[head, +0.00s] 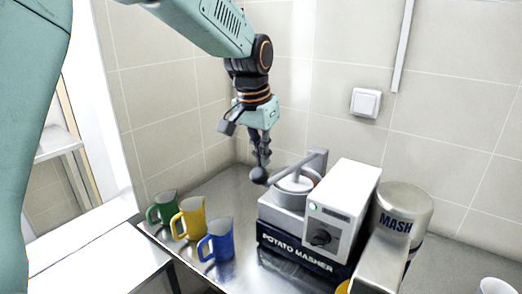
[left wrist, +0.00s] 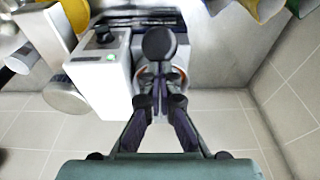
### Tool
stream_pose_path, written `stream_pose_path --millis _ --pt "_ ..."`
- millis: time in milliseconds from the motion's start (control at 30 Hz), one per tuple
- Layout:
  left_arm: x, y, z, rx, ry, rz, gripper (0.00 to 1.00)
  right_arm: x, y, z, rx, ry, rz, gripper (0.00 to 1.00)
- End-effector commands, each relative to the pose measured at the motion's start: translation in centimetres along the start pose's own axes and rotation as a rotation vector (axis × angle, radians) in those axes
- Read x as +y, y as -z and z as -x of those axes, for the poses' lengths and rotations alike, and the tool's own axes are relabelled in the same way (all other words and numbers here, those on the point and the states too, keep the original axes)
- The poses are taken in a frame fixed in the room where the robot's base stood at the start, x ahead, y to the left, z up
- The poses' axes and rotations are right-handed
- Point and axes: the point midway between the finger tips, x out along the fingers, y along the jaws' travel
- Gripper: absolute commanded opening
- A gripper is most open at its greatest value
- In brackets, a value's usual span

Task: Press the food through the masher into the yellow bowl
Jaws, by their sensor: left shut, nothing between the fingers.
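The potato masher (head: 298,257) stands on the steel counter, with a white control box (head: 341,205) and a round pressing pot (head: 295,186). Its lever ends in a black ball knob (head: 259,175). My left gripper (head: 263,163) points down, shut and empty, with its fingertips close above the knob; I cannot tell if they touch. In the left wrist view the shut fingers (left wrist: 160,76) overlap the pot, just below the ball knob (left wrist: 159,42). Only a sliver of the yellow bowl (head: 343,287) shows at the bottom edge. My right gripper is out of view.
Green (head: 161,208), yellow (head: 188,218) and blue (head: 216,240) jugs stand left of the masher. A steel cylinder marked MASH (head: 402,208) stands to its right. A white cup (head: 495,286) shows at bottom right. A tiled wall (head: 330,90) closes the back.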

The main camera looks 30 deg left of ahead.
Motion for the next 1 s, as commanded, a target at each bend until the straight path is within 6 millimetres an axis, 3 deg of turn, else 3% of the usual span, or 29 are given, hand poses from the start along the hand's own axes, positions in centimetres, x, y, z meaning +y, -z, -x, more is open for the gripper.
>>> stream_pose_path --millis 1000 --pt "0.02 -0.28 -1.04 -0.003 -0.001 0.000 0.00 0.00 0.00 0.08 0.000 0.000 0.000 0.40"
